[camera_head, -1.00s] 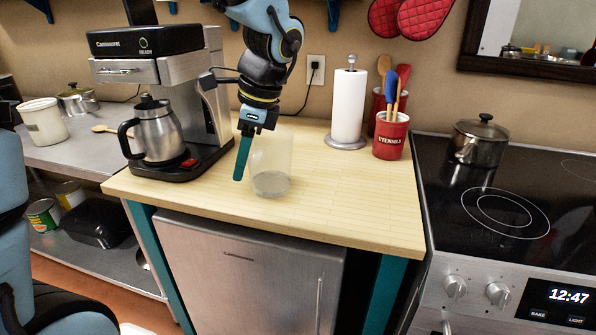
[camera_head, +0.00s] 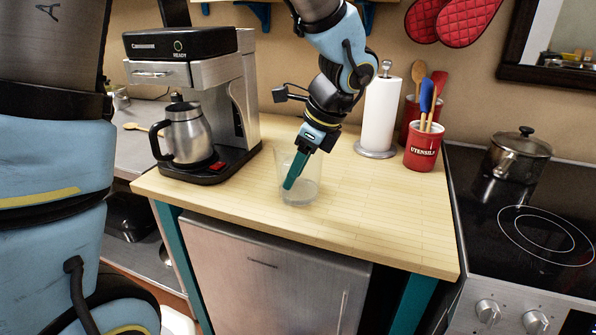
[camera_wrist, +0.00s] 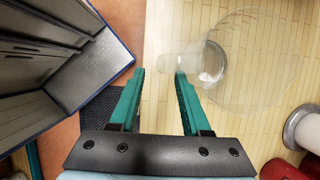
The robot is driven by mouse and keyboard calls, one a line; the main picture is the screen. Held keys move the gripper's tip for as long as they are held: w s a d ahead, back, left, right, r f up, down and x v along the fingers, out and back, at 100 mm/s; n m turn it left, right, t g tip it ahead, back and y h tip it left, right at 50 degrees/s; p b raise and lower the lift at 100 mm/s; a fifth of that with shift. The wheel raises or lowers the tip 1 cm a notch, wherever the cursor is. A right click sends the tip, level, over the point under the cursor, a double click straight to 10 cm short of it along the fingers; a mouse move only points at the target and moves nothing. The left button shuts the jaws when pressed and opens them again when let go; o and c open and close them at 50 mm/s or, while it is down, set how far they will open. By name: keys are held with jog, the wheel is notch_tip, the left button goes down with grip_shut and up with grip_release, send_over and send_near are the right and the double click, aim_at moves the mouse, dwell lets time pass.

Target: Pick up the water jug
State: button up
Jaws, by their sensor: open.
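The water jug (camera_head: 306,189) is a clear, see-through vessel standing upright on the light wooden counter (camera_head: 380,215). In the wrist view the jug (camera_wrist: 240,85) is seen from above, just beyond and to the right of my right finger. A pale clear part of it reaches toward the space ahead of my fingertips. My gripper (camera_head: 289,185) has teal fingers pointing down and overlapping the jug in the head view; I cannot tell whether they touch it. In the wrist view my gripper (camera_wrist: 159,72) is open, with nothing held between the fingers.
A coffee machine (camera_head: 240,90) with a steel carafe (camera_head: 187,135) stands left of the jug. A paper towel roll (camera_head: 381,115) and a red utensil crock (camera_head: 423,148) stand behind right. A stove with a pot (camera_head: 517,155) is farther right. The counter's front right is clear.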

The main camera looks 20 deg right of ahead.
aim_at(287, 205)
jog(key=shift+p+x, duration=0.3)
jog(key=shift+x, duration=2.75)
grip_shut()
